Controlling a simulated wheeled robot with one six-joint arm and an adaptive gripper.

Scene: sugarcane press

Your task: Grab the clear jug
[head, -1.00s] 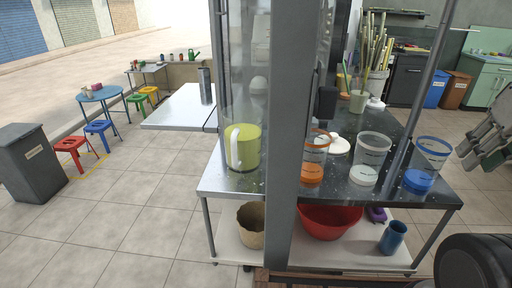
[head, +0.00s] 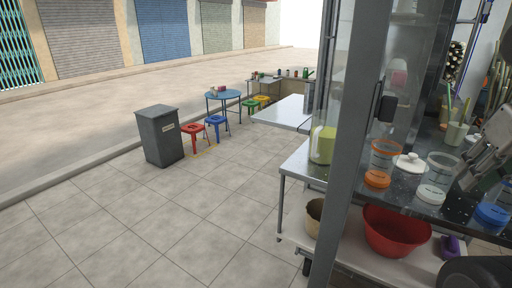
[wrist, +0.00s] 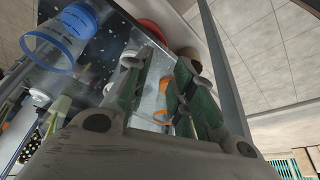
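A jug (head: 323,144) with clear walls, yellow-green contents and a pale handle stands upright on the left end of the metal counter (head: 296,163) in the head view. The glass and grey post partly cover it. I cannot make it out in the wrist view. My gripper (wrist: 165,75) shows in the wrist view with its two fingers apart and nothing held between them. An orange-rimmed clear cup (wrist: 166,103) shows beyond the gap. The gripper is well to the right of the jug.
A grey upright post (head: 345,150) stands just right of the jug. Clear cups with orange (head: 384,153) and white (head: 435,180) parts stand farther right. A red bowl (head: 395,232) sits on the lower shelf. The tiled floor at left is open, with a grey bin (head: 160,135).

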